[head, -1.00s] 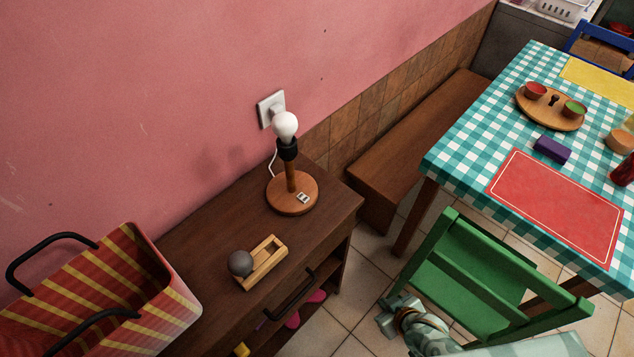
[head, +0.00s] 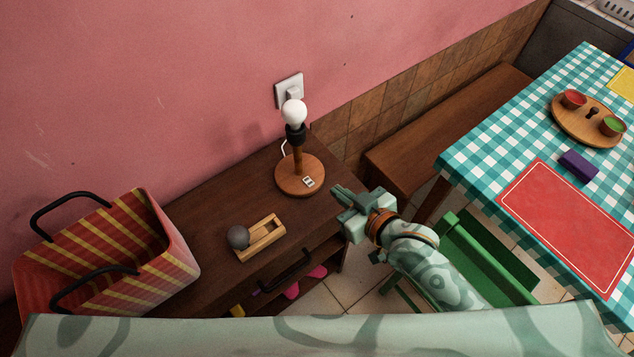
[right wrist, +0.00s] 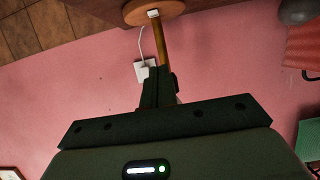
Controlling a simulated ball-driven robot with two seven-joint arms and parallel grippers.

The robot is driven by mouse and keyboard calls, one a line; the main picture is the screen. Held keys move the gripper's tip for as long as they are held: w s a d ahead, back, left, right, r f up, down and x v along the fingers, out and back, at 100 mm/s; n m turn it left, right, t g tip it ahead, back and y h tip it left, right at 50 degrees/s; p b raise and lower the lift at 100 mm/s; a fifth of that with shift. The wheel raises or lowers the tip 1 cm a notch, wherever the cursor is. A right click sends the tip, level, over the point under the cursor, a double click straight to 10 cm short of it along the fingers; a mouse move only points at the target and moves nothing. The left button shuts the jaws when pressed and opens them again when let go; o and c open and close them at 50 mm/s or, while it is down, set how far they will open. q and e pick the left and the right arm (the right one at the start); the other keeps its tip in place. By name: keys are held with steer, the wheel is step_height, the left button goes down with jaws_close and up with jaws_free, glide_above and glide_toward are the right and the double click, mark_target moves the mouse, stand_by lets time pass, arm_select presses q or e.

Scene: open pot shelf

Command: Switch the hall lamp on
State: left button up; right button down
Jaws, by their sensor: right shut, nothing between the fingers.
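The hall lamp (head: 297,160) stands upright on the dark wooden cabinet, with a round wooden base, a wooden stem and a bare white bulb (head: 294,112) that looks unlit. A small pale switch (head: 309,182) sits on the front right of its base. My right gripper (head: 338,190) is shut and empty, just right of the lamp base and apart from it. In the right wrist view the lamp base (right wrist: 140,14) and switch (right wrist: 153,13) show at the top, and my shut fingers (right wrist: 158,85) cover the bulb. My left gripper is not in view.
The cabinet top (head: 205,205) also holds a wooden holder with a grey ball (head: 238,237) and a striped bag (head: 175,265) at left. A wall socket (head: 289,90) is behind the lamp. A green chair (head: 480,250) and checked table (head: 470,150) stand right.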

steer(key=b, duration=0.3)
glide_above(308, 181)
steer(key=s+d, duration=0.2)
steer(key=f, duration=0.4)
steer(key=shift+a, duration=0.25)
steer(key=f, duration=0.1)
steer(key=f+b, duration=0.1)
steer(key=shift+s+d+f, duration=0.25)
steer(key=shift+f, duration=0.55)
steer(key=shift+s, duration=0.1)
steer(key=shift+d+f, duration=0.1)
steer(key=shift+f, duration=0.2)
steer(key=shift+r+p, duration=0.85)
